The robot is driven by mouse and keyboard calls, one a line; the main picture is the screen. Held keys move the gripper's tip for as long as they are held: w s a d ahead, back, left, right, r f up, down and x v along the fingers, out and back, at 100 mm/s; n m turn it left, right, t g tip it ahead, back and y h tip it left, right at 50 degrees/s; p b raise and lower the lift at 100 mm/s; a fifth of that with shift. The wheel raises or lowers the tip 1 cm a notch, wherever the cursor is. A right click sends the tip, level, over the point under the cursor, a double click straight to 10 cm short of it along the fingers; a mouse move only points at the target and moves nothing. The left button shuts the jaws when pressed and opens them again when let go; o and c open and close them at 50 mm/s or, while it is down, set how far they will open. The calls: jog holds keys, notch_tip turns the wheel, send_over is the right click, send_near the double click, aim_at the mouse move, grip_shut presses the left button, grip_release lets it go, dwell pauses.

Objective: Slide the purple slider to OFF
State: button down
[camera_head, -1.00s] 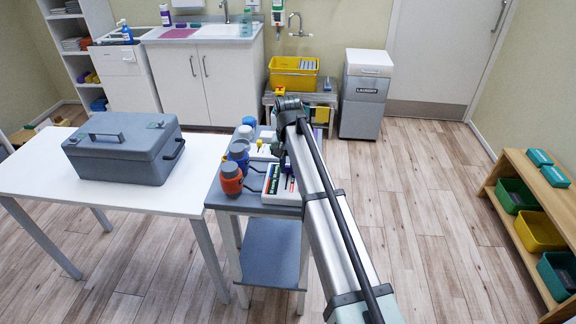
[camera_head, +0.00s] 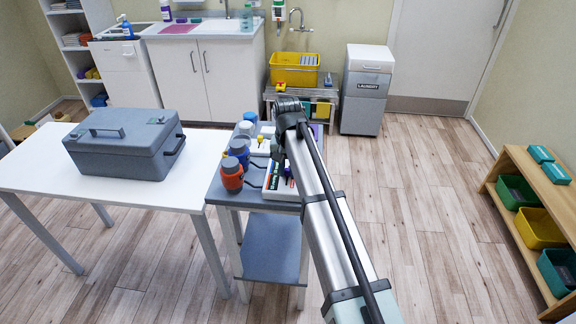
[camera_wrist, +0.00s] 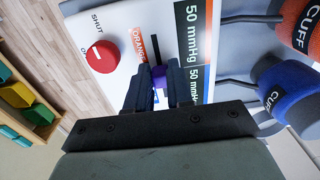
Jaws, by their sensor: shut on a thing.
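In the wrist view my gripper (camera_wrist: 155,76) is shut on the purple slider (camera_wrist: 160,94), which shows between the dark fingers. The slider sits on a white panel (camera_wrist: 122,22) printed with "SHUT", "ORANGE" and "50 mmHg". I cannot read an OFF mark; part of the panel is hidden behind my gripper. A round red knob (camera_wrist: 103,56) with a white bar is on the panel, left of my fingers and apart from them. In the head view the panel (camera_head: 272,189) lies on a grey-topped stand (camera_head: 228,198), and my arm covers much of it.
An orange cuff bottle (camera_head: 232,177) and a blue one (camera_head: 239,152) stand left of the panel, with dark hoses running towards it. A grey case (camera_head: 125,150) is on the white table further left. Open floor (camera_head: 420,210) lies to the right.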

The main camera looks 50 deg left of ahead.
aim_at(288, 171)
jog(key=c, duration=1)
grip_release()
notch_tip(288, 171, up, 14)
jog(key=shift+f, duration=0.1)
